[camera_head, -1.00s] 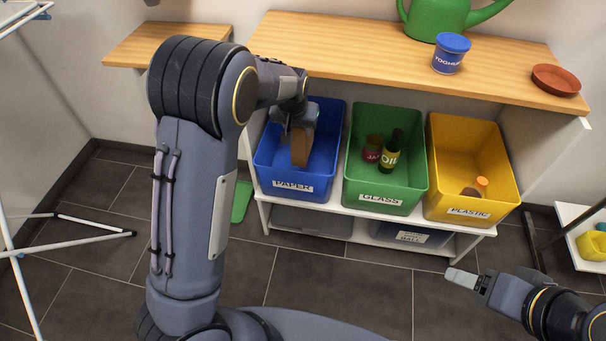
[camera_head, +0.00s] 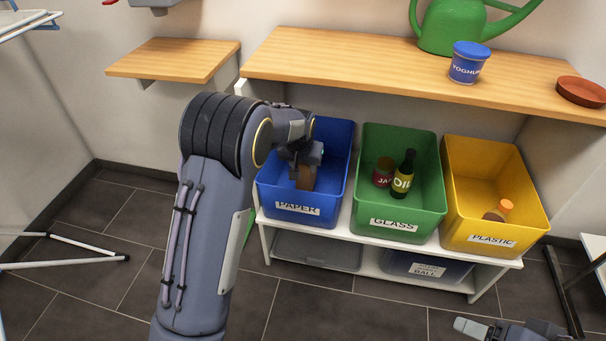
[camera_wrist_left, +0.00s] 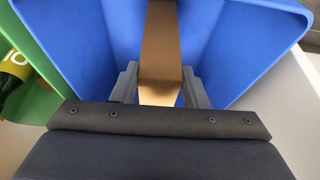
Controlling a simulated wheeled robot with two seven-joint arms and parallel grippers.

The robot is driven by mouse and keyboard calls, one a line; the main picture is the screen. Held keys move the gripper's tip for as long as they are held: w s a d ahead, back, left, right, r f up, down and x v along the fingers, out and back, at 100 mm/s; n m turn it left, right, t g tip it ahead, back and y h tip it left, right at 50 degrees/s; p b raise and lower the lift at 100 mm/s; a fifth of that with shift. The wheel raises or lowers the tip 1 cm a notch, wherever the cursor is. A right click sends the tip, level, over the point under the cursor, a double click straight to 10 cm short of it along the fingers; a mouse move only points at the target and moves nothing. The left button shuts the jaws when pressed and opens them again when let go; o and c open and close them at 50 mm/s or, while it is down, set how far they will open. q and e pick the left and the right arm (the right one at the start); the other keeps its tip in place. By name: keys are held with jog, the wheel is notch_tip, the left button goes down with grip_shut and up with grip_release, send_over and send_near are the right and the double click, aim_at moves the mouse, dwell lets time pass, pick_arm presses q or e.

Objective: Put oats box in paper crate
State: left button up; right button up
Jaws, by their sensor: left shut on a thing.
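The oats box (camera_head: 305,177), a plain brown carton, is inside the blue paper crate (camera_head: 322,213), between its walls. My left gripper (camera_head: 303,162) reaches down into this crate and is shut on the box. In the left wrist view the box (camera_wrist_left: 161,45) stands between the two grey fingers (camera_wrist_left: 161,88), with blue crate walls (camera_wrist_left: 225,55) on both sides. I cannot tell whether the box touches the crate floor. My right gripper (camera_head: 472,328) is at the bottom right edge, mostly cut off and away from the crates.
A green glass crate (camera_head: 400,229) with a jar (camera_head: 382,173) and a bottle (camera_head: 402,178) stands beside the paper crate. A yellow plastic crate (camera_head: 490,240) is further right. The wooden shelf (camera_head: 370,72) above carries a yoghurt tub (camera_head: 467,65) and a watering can (camera_head: 447,28).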

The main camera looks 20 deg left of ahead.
aim_at(302, 171)
pick_arm(q)
jog(key=shift+f, duration=1.3)
jog(key=shift+f+b, duration=0.2)
jog(key=shift+b, duration=0.1)
jog(key=o, duration=1)
jog(key=shift+r, duration=0.1)
jog(key=shift+o, duration=0.2)
